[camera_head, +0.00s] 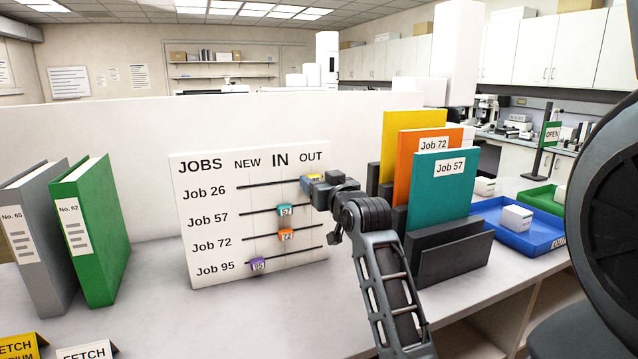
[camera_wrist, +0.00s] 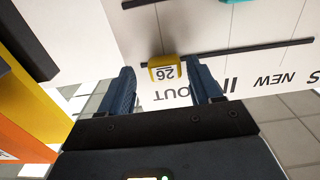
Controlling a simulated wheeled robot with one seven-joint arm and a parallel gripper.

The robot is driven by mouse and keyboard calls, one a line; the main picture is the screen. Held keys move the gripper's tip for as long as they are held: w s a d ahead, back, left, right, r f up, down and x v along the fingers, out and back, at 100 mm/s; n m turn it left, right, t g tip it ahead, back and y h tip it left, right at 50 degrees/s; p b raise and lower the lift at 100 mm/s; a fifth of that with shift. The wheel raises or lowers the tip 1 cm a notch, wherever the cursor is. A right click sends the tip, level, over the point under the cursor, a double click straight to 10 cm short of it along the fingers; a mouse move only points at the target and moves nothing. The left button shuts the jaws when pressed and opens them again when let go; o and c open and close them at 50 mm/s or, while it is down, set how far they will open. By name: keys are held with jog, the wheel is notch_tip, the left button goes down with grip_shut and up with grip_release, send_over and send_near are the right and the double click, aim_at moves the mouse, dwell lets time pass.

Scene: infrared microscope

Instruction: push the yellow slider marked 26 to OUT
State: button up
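The white jobs board (camera_head: 215,220) stands upright on the counter with columns NEW, IN and OUT. The yellow slider marked 26 (camera_head: 313,177) is on the Job 26 slot below OUT, partly hidden by my gripper (camera_head: 318,187). In the wrist view, upside down, the yellow slider (camera_wrist: 165,68) is at the OUT end of its slot, beside the OUT lettering. My gripper (camera_wrist: 161,83) is open, with one finger on each side of the slider and a visible gap to each.
Below are the teal slider 57 (camera_head: 284,210) and orange slider 72 (camera_head: 286,234) under IN, and the purple slider 95 (camera_head: 257,265) under NEW. Job folders (camera_head: 441,190) stand in a dark holder close right of my arm. Binders (camera_head: 95,230) stand left.

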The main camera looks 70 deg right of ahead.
jog(key=shift+a, duration=0.1)
jog(key=b+v, duration=0.1)
jog(key=v, duration=0.6)
jog(key=shift+s+a+b, duration=0.2)
jog(key=shift+s+b, duration=0.05)
jog(key=shift+b, duration=0.05)
dwell(0.4)
jog(key=a+f+n+t+y, duration=0.1)
jog(key=a+f, duration=0.4)
jog(key=a, duration=0.2)
jog(key=w+a+f+n+y, duration=0.1)
jog(key=a+f+y, duration=0.1)
jog(key=a+f, duration=0.3)
jog(key=w+a+f+t+y, duration=0.1)
jog(key=a+f, duration=0.4)
jog(key=a, duration=0.6)
jog(key=shift+w+a+n+t+y, duration=0.15)
jog(key=shift+a+n+t+y, duration=0.2)
jog(key=shift+y, duration=0.25)
jog(key=s+a+f+n+y, duration=0.35)
jog(key=s+a, duration=0.35)
jog(key=a, duration=0.5)
jog(key=s+a+n+y, duration=0.3)
jog(key=s+a+y, duration=0.2)
jog(key=s, duration=0.7)
jog(key=shift+s+a+r+n, duration=0.2)
jog(key=shift+a+r+n, duration=0.2)
jog(key=shift+a, duration=0.4)
jog(key=shift+d+f+t, duration=0.1)
jog(key=shift+t, duration=0.15)
